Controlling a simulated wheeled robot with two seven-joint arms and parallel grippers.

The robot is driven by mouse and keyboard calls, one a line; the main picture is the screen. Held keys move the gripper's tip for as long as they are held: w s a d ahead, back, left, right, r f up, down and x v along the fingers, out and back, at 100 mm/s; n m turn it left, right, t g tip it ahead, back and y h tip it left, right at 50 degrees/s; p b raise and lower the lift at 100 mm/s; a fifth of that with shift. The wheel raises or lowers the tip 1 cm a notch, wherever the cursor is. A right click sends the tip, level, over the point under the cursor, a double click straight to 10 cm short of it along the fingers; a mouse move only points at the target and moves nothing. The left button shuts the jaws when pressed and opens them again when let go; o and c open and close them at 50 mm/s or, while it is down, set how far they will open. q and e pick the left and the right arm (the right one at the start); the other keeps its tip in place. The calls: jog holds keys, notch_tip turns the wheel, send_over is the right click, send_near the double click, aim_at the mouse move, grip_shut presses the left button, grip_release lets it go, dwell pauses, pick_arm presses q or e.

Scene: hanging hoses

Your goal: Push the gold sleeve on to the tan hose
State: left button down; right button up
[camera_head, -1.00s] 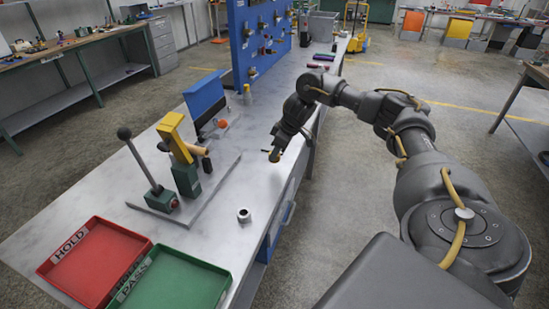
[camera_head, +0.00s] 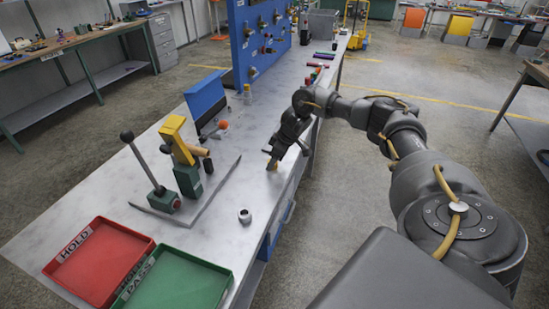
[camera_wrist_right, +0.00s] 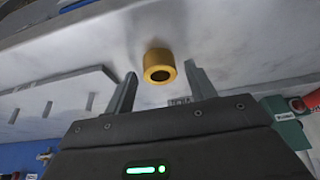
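The gold sleeve (camera_wrist_right: 160,66) shows in the right wrist view as a short ring with a dark bore, between and just beyond my right fingertips. My right gripper (camera_wrist_right: 162,84) is open, with a visible gap on each side of the sleeve. In the head view my right gripper (camera_head: 271,162) points down at the bench's right edge, and a little gold shows at its tips. The tan hose (camera_head: 199,151) is a short stub sticking out to the right from under the yellow clamp (camera_head: 178,137) on its green block. My left gripper is out of view.
A lever with a black knob (camera_head: 127,136) stands left of the clamp. A silver ring (camera_head: 244,216) lies on the bench. The red tray (camera_head: 145,263) and green tray (camera_head: 222,290) sit at the front. Bare bench lies between my right gripper and the clamp fixture.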

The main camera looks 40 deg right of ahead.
jog(key=shift+f, duration=0.1)
jog(key=shift+f+b, duration=0.2)
jog(key=shift+b, duration=0.5)
jog(key=v, duration=1.1)
jog(key=shift+w+a+r+b, duration=0.25)
jog(key=shift+a+r+b, duration=0.1)
jog(key=shift+b, duration=0.1)
jog(key=shift+f, duration=0.15)
